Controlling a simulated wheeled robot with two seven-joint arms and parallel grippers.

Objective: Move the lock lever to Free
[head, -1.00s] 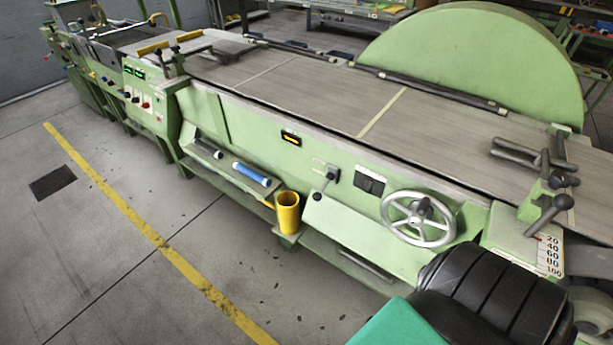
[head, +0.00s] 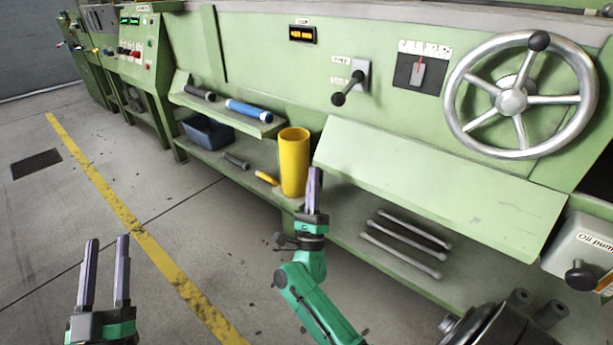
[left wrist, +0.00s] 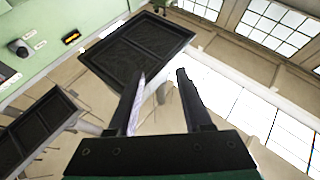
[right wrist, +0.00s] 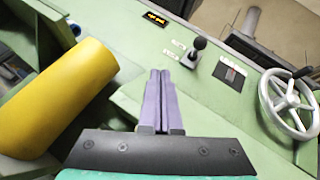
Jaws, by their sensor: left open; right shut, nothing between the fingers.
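The lock lever (head: 348,87) is a dark-knobbed handle on a grey plate on the green machine front, with two small labels on its left that are too small to read. The knob points down and toward me. The lever also shows in the right wrist view (right wrist: 197,48) and at the left edge of the left wrist view (left wrist: 20,46). My right gripper (head: 315,172) is shut and empty, pointing up below and left of the lever, in front of the yellow cup. My left gripper (head: 107,240) is open and empty at the lower left, far from the lever.
A yellow cup (head: 294,160) stands beside a sloped green panel (head: 440,185). A spoked handwheel (head: 512,100) and a dark switch plate (head: 416,73) are right of the lever. A shelf holds a blue tube (head: 248,111). Rods (head: 400,243) lie on the lower shelf.

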